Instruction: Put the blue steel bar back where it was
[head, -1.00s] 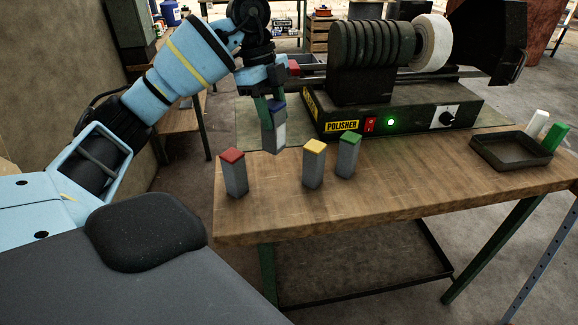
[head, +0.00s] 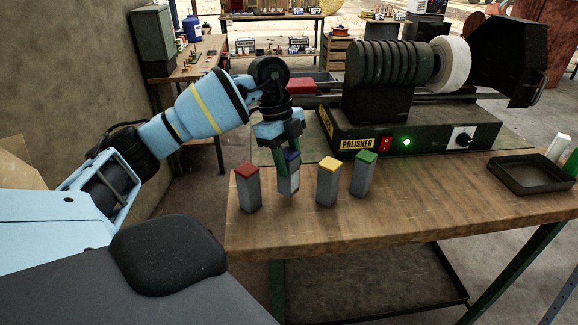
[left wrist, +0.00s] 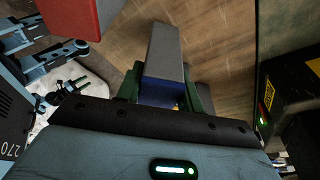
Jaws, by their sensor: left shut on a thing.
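The blue steel bar (head: 290,180) is a grey upright block with a blue top, between the red-topped bar (head: 248,190) and the yellow-topped bar (head: 328,184). My left gripper (head: 287,158) is shut on its upper end from above. I cannot tell whether its foot touches the wooden table. In the left wrist view the grey shaft of the blue bar (left wrist: 165,58) runs out from between the green fingers. My right gripper is not in view.
A green-topped bar (head: 364,176) stands right of the yellow one. The polisher (head: 420,138) is behind. A dark tray (head: 535,187) lies at the right of the table (head: 400,220). The table's front is clear. The red cap (left wrist: 75,15) is close in the left wrist view.

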